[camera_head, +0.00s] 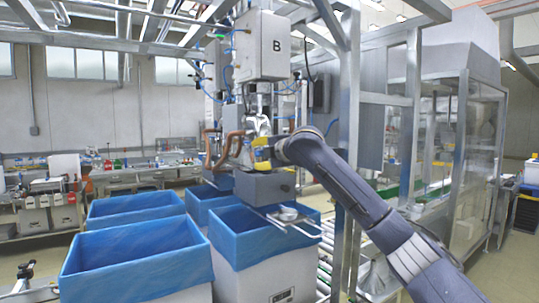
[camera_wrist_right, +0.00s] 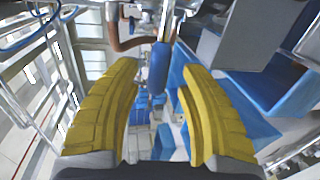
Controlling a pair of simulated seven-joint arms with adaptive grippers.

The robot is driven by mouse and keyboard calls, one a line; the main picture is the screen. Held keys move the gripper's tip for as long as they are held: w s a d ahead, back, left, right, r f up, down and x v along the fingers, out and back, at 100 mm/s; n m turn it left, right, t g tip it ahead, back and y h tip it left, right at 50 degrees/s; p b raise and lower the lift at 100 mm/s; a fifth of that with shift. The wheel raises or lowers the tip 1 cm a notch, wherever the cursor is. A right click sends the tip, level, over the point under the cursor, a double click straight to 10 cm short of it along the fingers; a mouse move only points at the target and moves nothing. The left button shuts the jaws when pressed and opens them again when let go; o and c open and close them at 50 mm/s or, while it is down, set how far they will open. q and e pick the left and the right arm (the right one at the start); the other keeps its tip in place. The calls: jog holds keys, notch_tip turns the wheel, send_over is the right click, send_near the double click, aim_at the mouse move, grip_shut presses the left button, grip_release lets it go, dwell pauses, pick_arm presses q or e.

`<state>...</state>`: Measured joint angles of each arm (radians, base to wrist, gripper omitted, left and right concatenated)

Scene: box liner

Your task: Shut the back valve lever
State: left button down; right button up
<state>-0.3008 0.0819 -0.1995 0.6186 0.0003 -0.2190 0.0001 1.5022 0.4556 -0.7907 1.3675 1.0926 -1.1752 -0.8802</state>
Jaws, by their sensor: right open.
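My right gripper (camera_head: 262,152) reaches in from the right at the filling station marked B, beside its valve body. In the right wrist view my right gripper (camera_wrist_right: 158,110) is open, its yellow fingers spread. A lever with a blue grip (camera_wrist_right: 159,68) shows beyond and between the fingertips; I see no contact. A copper-coloured pipe (camera_wrist_right: 125,35) runs beside it. Copper-coloured pipes (camera_head: 232,146) also show left of the gripper in the head view. Which of the valves this lever belongs to, I cannot tell for sure. My left gripper is not in view.
Blue-lined boxes (camera_head: 136,258) stand below and left of the station. A grey block (camera_head: 264,188) and a metal bracket (camera_head: 290,217) hang just under my right gripper. A steel frame post (camera_head: 349,100) stands close behind my right arm. A cluttered bench (camera_head: 130,178) is at the back left.

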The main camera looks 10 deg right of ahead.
jog(key=v, duration=1.1)
jog(key=shift+s+d, duration=0.1)
jog(key=shift+s, duration=0.05)
